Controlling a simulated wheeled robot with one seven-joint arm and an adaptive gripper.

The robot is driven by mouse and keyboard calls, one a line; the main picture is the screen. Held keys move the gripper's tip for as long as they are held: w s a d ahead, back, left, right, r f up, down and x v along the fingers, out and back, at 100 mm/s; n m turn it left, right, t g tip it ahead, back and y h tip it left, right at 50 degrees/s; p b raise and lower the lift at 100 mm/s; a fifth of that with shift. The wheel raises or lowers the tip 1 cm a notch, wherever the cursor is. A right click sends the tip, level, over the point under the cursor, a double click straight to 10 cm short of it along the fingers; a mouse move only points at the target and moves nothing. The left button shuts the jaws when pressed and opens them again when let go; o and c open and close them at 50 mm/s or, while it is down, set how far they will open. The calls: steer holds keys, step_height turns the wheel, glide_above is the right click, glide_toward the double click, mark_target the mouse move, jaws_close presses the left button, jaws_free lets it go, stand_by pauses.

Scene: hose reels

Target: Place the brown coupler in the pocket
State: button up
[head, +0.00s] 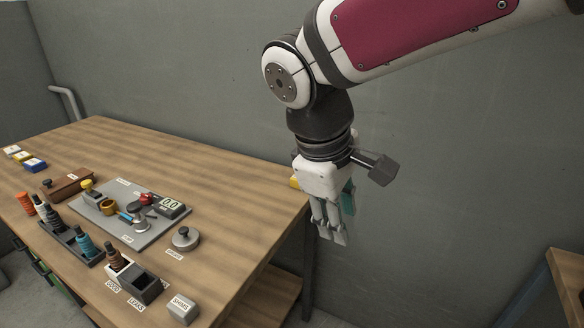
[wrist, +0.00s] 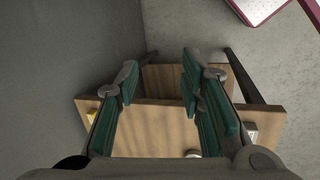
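My gripper (head: 333,228) hangs pointing down past the table's right end, far from the couplers. In the wrist view its teal-padded fingers (wrist: 160,88) are apart with nothing between them. A brown-and-black ribbed coupler (head: 115,258) stands at the front, at the back of the dark bins; it looks like the brown coupler, but its base is hidden. A dark tray (head: 72,243) behind-left of it holds a teal coupler (head: 86,244) and a dark one (head: 53,217). I cannot tell which opening is the pocket.
The grey plate (head: 150,228) carries a gauge reading 0.0 (head: 170,207) and small fittings. A round grey weight (head: 185,238), labelled bins (head: 146,287) and a SHIMS box (head: 183,309) stand nearby. The table's (head: 245,205) right part is bare.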

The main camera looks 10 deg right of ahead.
steer(key=s+d+m+t+y, duration=0.2)
steer(key=s+m, duration=0.6)
steer(key=s, duration=0.4)
steer(key=shift+d+r+y, duration=0.2)
steer(key=shift+d+y, duration=0.45)
steer(key=shift+y, duration=0.05)
steer(key=shift+r, duration=0.1)
